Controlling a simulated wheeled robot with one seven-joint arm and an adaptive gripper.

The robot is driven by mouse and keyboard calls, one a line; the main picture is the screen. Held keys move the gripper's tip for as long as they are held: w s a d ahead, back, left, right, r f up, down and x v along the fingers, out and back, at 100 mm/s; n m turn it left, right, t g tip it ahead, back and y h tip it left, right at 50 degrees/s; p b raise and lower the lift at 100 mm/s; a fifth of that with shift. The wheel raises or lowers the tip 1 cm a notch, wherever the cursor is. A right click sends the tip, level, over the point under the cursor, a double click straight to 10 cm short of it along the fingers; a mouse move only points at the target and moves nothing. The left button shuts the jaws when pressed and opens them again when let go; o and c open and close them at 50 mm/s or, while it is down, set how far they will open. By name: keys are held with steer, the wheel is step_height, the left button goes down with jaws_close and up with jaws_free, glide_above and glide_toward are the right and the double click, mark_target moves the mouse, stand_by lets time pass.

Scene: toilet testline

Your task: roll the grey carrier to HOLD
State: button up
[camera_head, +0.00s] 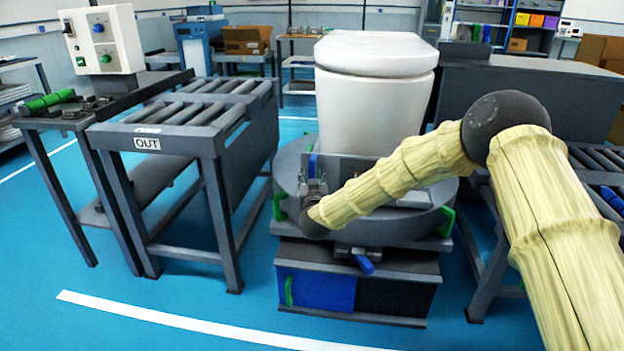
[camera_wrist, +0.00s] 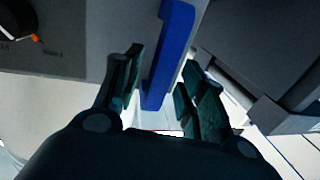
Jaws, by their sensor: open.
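A white toilet (camera_head: 375,105) stands on what looks like the grey carrier (camera_head: 340,168), on top of a round grey turntable (camera_head: 290,185). An upright blue handle (camera_head: 312,166) is at the carrier's left front; my arm partly hides this area. My gripper (camera_head: 312,188) is at this handle. In the wrist view my gripper (camera_wrist: 160,92) is open, with one finger on each side of a blue bar (camera_wrist: 166,55). Whether a finger touches the bar cannot be told. No HOLD sign is readable.
A roller table marked OUT (camera_head: 147,143) stands left of the turntable. More rollers (camera_head: 598,160) lie at the right, partly behind my arm. A control box (camera_head: 103,40) is at the far left. A blue lever (camera_head: 365,264) sticks out below the turntable. The front floor is clear.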

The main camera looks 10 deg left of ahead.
steer(key=shift+w+a, duration=0.15)
steer(key=shift+w, duration=0.6)
jaws_close()
